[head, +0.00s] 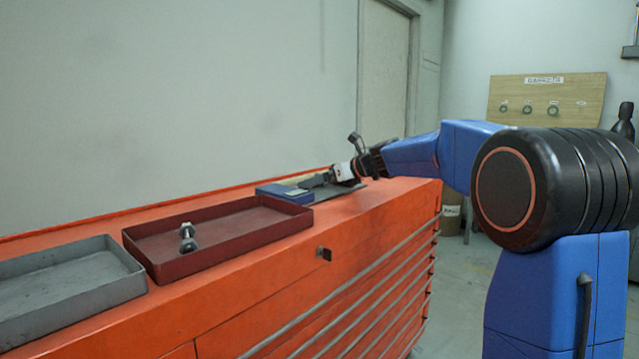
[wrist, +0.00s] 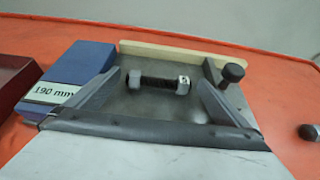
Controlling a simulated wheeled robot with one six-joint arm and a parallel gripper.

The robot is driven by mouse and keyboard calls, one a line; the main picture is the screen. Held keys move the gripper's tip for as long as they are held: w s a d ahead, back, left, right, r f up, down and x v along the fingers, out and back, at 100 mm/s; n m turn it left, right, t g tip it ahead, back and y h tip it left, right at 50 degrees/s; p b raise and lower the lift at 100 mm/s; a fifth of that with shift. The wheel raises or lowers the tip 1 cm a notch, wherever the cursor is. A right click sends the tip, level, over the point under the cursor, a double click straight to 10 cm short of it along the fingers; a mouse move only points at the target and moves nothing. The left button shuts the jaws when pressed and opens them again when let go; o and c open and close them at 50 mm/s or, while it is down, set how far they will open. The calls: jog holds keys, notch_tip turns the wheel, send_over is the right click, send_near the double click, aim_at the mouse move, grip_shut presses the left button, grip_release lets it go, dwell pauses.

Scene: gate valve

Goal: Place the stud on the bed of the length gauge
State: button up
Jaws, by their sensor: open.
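The stud (wrist: 158,83), a dark threaded rod with a light nut at each end, lies crosswise on the grey bed (wrist: 160,110) of the length gauge in the wrist view. The gauge's blue housing (wrist: 75,78) has a "190 mm" display and also shows in the head view (head: 285,193). My gripper (wrist: 162,76) is open, with one dark finger beyond each end of the stud and a visible gap on both sides. In the head view my gripper (head: 318,181) is low over the gauge, and the stud there cannot be made out.
A dark red tray (head: 215,252) on the orange cabinet holds another stud (head: 187,238) with nuts. An empty grey tray (head: 70,290) stands left of it. A black knob (wrist: 233,73) is close to my right finger. A pale strip (wrist: 185,55) runs behind the bed.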

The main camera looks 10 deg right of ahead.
jog(key=v, duration=1.1)
jog(key=shift+f, duration=0.1)
jog(key=shift+s, duration=0.1)
